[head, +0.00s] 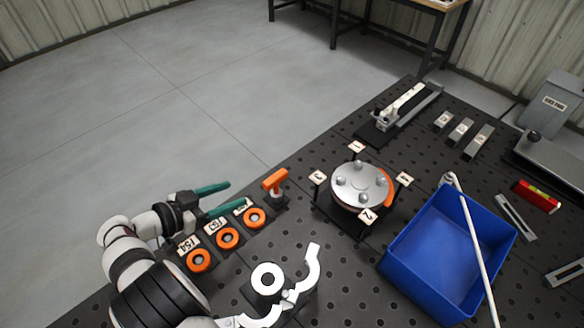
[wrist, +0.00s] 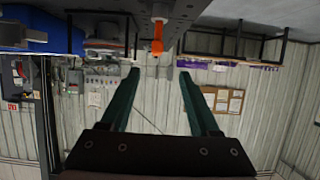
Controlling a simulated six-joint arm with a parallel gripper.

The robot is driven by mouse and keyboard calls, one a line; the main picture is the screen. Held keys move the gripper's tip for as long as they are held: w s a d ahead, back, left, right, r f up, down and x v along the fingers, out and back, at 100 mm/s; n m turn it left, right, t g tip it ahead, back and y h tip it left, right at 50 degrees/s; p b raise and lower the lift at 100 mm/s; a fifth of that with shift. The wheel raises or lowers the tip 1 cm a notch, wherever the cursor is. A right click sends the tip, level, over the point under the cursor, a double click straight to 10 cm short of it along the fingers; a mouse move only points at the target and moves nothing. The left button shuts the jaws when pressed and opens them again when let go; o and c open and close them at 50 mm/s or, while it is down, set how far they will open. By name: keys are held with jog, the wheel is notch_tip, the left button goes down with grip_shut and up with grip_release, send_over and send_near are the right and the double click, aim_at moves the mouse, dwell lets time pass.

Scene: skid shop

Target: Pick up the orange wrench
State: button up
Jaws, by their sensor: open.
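The orange wrench (head: 274,180) stands upright in a dark holder near the left edge of the black perforated table, its orange head on top. It also shows in the wrist view (wrist: 157,38), at the top centre, beyond the fingertips and in line with the gap between them. My gripper (head: 238,194) has two green fingers, spread apart with nothing between them. They point toward the wrench from its left, with a gap left between fingertips and wrench. The fingers also show in the wrist view (wrist: 159,73). The holder hides the wrench's lower part.
Several orange rings (head: 227,238) with label cards lie in a row below my gripper. A round metal plate fixture (head: 352,197) stands right of the wrench. A blue bin (head: 405,262) with a white rod and a white clamp-like piece (head: 312,265) are nearer. Open floor lies left.

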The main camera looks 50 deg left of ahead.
aim_at(271, 180)
jog(key=x, duration=0.9)
jog(key=shift+w+d, duration=0.1)
jog(key=shift+w, duration=0.05)
jog(key=x, duration=0.5)
jog(key=shift+w+d+r, duration=0.1)
jog(key=shift+d, duration=0.05)
grip_shut()
